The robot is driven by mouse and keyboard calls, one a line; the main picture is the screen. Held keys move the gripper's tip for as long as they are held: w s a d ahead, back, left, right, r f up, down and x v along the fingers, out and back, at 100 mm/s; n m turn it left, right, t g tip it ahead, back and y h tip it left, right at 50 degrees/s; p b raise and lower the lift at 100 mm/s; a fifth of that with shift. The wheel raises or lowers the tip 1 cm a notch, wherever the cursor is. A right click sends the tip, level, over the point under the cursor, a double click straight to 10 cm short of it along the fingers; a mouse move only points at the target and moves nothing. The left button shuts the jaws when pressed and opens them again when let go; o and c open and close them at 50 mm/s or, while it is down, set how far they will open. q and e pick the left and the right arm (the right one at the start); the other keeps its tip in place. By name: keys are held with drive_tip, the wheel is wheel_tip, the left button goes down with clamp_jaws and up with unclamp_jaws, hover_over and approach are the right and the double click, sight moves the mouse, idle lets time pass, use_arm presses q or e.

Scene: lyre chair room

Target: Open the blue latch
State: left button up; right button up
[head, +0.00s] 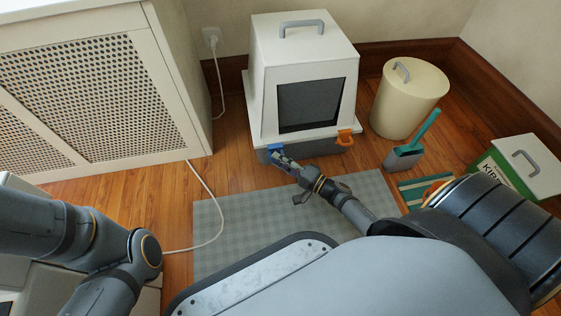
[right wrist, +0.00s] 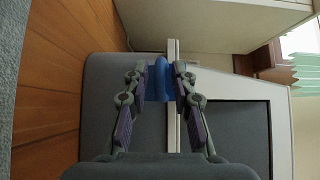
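The blue latch (head: 275,148) sits at the front left of the white litter box (head: 302,60), where the white hood meets the grey base (head: 322,147). My right gripper (head: 281,159) is at the latch. In the right wrist view its two fingers (right wrist: 165,75) are apart, one on each side of the blue latch (right wrist: 159,88), with the tips very close to it. I cannot tell if they touch it. An orange latch (head: 345,138) is at the front right of the box. My left gripper is not in view; only my left arm shows.
A grey checked mat (head: 235,220) lies before the box. A cream bin (head: 408,100), a scoop holder with a teal handle (head: 404,157) and a green-and-white box (head: 520,165) stand to the right. A perforated cabinet (head: 95,90) and a white cable (head: 208,190) are at left.

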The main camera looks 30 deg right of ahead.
clamp_jaws()
drive_tip(key=shift+s+f+n+t+y+b, duration=0.1)
drive_tip(key=shift+f+n+t+y+b, duration=0.5)
drive_tip(key=shift+b, duration=0.65)
drive_tip(key=shift+s+f+n, duration=0.1)
drive_tip(key=shift+f+n, duration=0.05)
drive_tip(key=shift+n, duration=0.35)
drive_tip(key=shift+o, duration=1.6)
unclamp_jaws()
